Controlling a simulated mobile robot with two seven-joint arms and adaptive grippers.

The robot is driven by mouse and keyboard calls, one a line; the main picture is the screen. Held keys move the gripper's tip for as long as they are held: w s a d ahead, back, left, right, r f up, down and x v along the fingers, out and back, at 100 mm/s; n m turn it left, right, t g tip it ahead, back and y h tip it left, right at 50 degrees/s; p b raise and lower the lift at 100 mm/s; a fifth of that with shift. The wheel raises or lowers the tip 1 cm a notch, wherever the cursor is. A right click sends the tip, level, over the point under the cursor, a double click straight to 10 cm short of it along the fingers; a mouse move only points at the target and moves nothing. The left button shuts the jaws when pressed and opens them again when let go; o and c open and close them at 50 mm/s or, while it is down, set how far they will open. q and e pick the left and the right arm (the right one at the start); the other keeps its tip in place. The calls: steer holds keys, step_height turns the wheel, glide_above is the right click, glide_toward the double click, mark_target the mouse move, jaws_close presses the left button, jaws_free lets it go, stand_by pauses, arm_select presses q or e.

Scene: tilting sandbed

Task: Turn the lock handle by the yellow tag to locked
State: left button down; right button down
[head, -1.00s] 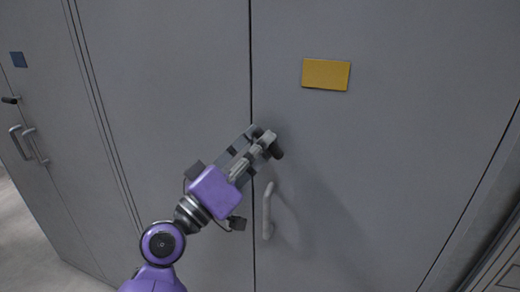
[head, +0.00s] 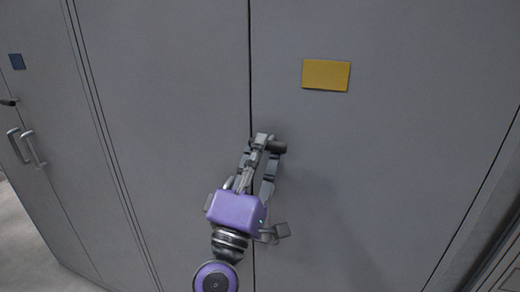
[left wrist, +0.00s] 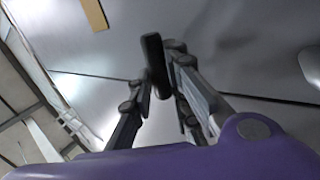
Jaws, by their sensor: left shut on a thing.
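The yellow tag (head: 326,75) is on the right grey door, above and right of my left gripper (head: 264,143). The tag also shows at the top of the left wrist view (left wrist: 95,13). The dark lock handle (head: 281,147) is below the tag, near the door seam. Its free end sticks out to the right of my fingers, roughly level in the head view. My left gripper is shut on the handle, and its fingers hide the rest of it. In the left wrist view the handle (left wrist: 154,60) stands between the fingertips. My right gripper is not in view.
A long seam (head: 251,80) runs between the two grey doors (head: 400,150). At far left are a blue tag (head: 17,62), another dark handle (head: 9,101) and light pull handles (head: 28,147). The door face around my gripper is clear.

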arm_select(q)
steer(key=shift+a+r+n+y, duration=0.1)
steer(key=shift+r+n+y, duration=0.1)
steer(key=shift+n+y, duration=0.25)
steer(key=c, duration=1.7)
jaws_free()
steer(key=shift+o, duration=0.2)
steer(key=shift+f, duration=0.1)
steer(key=shift+f, duration=0.1)
steer(key=v, duration=1.2)
steer(key=shift+w+a+f, duration=0.1)
